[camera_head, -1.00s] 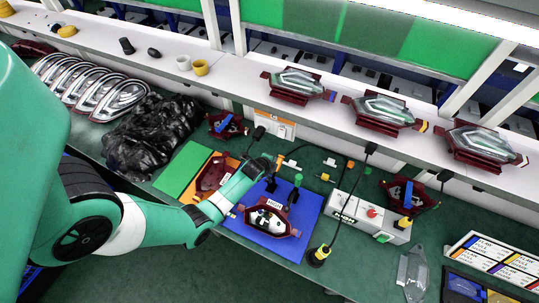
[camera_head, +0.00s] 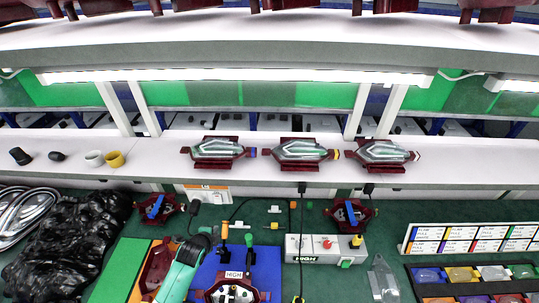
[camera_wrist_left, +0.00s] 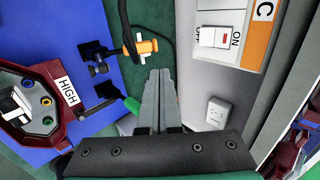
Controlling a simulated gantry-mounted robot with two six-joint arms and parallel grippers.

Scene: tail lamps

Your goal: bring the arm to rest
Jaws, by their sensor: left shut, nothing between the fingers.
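My left arm (camera_head: 180,272) is teal and enters the head view at the bottom, left of centre. Its dark left gripper (camera_head: 203,240) is small there, over the back of the orange and blue boards. In the left wrist view the grey fingers of the left gripper (camera_wrist_left: 160,76) are together and empty, pointing toward an orange-handled clamp (camera_wrist_left: 140,46). The dark red fixture labelled HIGH (camera_wrist_left: 30,105) is to the left of the fingers. My right gripper is in neither view.
The blue board (camera_head: 265,262) carries clamps and the HIGH fixture. A grey control box (camera_head: 325,248) stands to its right. Black crumpled bags (camera_head: 60,240) lie at left. Tail lamps (camera_head: 300,151) sit on the white shelf (camera_head: 130,180) behind.

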